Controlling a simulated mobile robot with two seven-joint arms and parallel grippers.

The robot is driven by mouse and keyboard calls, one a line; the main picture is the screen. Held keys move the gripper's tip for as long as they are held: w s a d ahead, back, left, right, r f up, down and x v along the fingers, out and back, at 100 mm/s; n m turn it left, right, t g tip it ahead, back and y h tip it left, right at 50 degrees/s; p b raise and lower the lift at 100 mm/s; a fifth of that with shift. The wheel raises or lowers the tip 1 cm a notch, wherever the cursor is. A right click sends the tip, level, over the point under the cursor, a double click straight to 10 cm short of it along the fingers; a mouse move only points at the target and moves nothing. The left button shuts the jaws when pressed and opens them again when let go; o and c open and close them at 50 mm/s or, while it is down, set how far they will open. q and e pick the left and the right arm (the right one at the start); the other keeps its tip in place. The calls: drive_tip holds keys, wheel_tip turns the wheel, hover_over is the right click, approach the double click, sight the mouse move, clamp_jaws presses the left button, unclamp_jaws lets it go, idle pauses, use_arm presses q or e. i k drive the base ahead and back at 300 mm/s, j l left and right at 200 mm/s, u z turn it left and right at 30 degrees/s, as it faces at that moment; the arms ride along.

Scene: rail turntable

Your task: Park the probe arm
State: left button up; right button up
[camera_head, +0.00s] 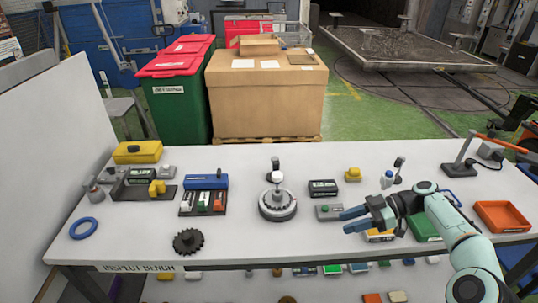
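I cannot tell for certain which part is the probe arm. An orange bar (502,142) on a dark stand at the right end of the bench may be it. A round grey turntable (277,212) with a toothed disc and a white-topped centre post stands mid-bench. Small dark-headed posts stand behind it (275,163) and further right (399,165). My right gripper (345,221) reaches in from the right with its blue fingers apart and nothing seen between them. The fingertips are just right of a small grey box with a green button (330,211). My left gripper is out of view.
A black gear (187,241) and a blue ring (83,228) lie at the front left. A blue-lidded holder (207,182) and a yellow case (138,152) stand behind. An orange tray (502,216) is at the right. The front middle of the bench (270,245) is clear.

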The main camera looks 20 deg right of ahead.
sight(277, 176)
drive_tip(key=i, duration=1.05)
